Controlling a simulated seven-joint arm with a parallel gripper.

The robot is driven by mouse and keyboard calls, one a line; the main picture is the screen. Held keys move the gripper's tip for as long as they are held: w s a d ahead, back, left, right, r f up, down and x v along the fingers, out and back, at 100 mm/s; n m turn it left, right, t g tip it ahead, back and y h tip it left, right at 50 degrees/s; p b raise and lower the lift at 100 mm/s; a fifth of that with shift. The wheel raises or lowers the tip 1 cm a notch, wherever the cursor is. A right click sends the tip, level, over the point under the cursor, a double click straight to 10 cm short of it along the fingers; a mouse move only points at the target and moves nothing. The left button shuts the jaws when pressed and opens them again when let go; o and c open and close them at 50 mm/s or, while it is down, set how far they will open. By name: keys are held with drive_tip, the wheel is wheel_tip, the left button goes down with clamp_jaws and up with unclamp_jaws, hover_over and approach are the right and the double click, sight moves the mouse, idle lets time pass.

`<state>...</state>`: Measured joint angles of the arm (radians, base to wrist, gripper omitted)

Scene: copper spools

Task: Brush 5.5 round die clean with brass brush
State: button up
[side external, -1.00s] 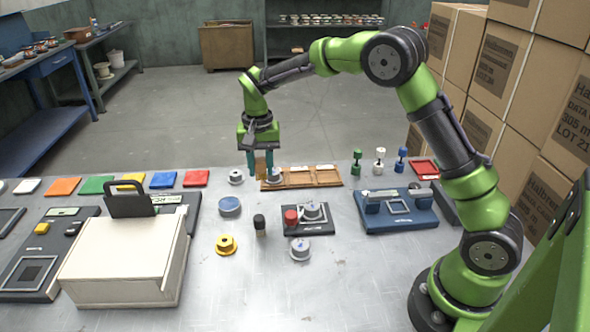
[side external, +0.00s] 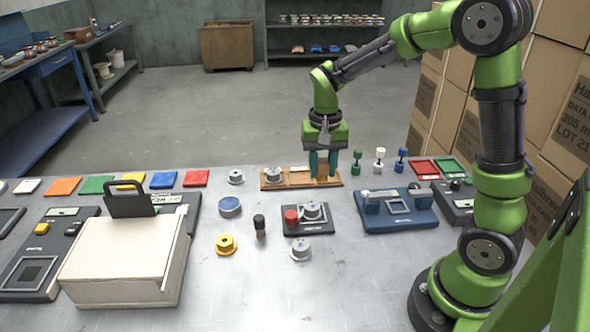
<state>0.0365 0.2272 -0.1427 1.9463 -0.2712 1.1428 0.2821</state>
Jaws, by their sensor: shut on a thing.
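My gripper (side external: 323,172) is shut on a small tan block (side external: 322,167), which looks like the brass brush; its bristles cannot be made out. It is over the right part of a wooden tray (side external: 298,185). The block's lower end is at or just above the tray; I cannot tell if it touches. A grey round die (side external: 273,174) sits in the tray's left part, to the left of my gripper. Another grey die (side external: 236,177) stands left of the tray. No size marking is readable, so I cannot tell which is the 5.5 die.
In front are a dark plate with a red knob and grey piece (side external: 312,211), a grey piece (side external: 300,250), a yellow piece (side external: 226,245) and a dark upright cylinder (side external: 259,226). Green, white and blue handled pieces (side external: 380,158) stand right of the tray. A blue device (side external: 398,212) is nearby.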

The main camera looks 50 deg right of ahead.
hover_over(315, 206)
drive_tip(key=d, duration=0.1)
drive_tip(key=shift+s+d+f, duration=0.1)
drive_tip(key=shift+s+f, duration=0.05)
drive_tip(key=shift+f, duration=1.25)
drive_tip(key=shift+s+d+f, duration=0.1)
drive_tip(key=shift+f, duration=1.25)
drive_tip(key=shift+w+a+f, duration=0.15)
drive_tip(key=shift+a+f, duration=0.2)
drive_tip(key=shift+f, duration=0.25)
drive_tip(key=shift+w+a+f, duration=0.15)
drive_tip(key=shift+a+f, duration=0.15)
drive_tip(key=shift+f, duration=0.3)
drive_tip(key=shift+c, duration=0.3)
drive_tip(key=shift+w+a, duration=0.3)
drive_tip(key=shift+a, duration=0.35)
drive_tip(key=shift+w+a, duration=0.25)
drive_tip(key=shift+a, duration=0.35)
drive_tip(key=d, duration=0.1)
drive_tip(key=s+d, duration=0.1)
drive_tip(key=d, duration=0.1)
drive_tip(key=shift+s+d, duration=0.3)
drive_tip(key=shift+d, duration=0.1)
drive_tip(key=shift+r, duration=4.1)
